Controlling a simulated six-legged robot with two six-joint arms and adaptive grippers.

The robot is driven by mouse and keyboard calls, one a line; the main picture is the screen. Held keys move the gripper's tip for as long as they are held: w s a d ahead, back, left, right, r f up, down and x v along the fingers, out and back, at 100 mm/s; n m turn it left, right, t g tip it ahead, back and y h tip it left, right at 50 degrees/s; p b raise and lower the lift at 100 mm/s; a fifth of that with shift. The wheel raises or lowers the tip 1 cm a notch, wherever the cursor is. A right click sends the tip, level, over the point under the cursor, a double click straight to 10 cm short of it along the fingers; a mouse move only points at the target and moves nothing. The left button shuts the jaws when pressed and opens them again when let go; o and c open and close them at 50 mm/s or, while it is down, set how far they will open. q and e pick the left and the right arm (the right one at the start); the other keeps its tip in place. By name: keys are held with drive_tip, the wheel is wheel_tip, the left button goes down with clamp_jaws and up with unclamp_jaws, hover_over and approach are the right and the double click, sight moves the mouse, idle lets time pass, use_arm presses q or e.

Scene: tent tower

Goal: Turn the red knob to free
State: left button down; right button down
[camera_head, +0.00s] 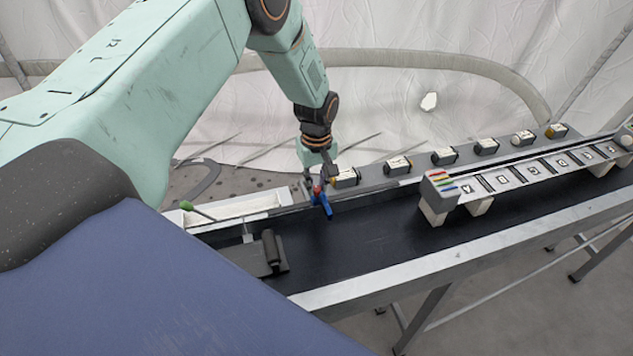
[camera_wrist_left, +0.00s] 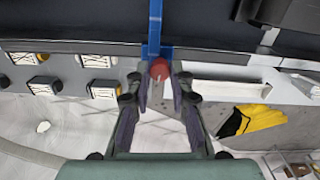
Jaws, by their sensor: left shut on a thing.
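The knob is partly hidden by the gripper in the head view. My right gripper is not in view.
A dark conveyor belt (camera_head: 380,238) runs across. Several small boxes (camera_head: 398,165) stand on the ledge behind it. A slotted rack (camera_head: 530,172) stands over the belt at right. A green-tipped lever (camera_head: 187,206) is at left. A yellow-black item (camera_wrist_left: 262,117) lies beyond the rail.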

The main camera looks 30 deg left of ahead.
sight(317, 188)
use_arm(q)
drive_tip(key=shift+n+p, duration=0.3)
drive_tip(key=shift+n, duration=0.4)
drive_tip(key=c, duration=1.2)
unclamp_jaws()
drive_tip(key=shift+r, duration=0.1)
wheel_tip(317, 188, up, 12)
drive_tip(key=shift+f, duration=0.1)
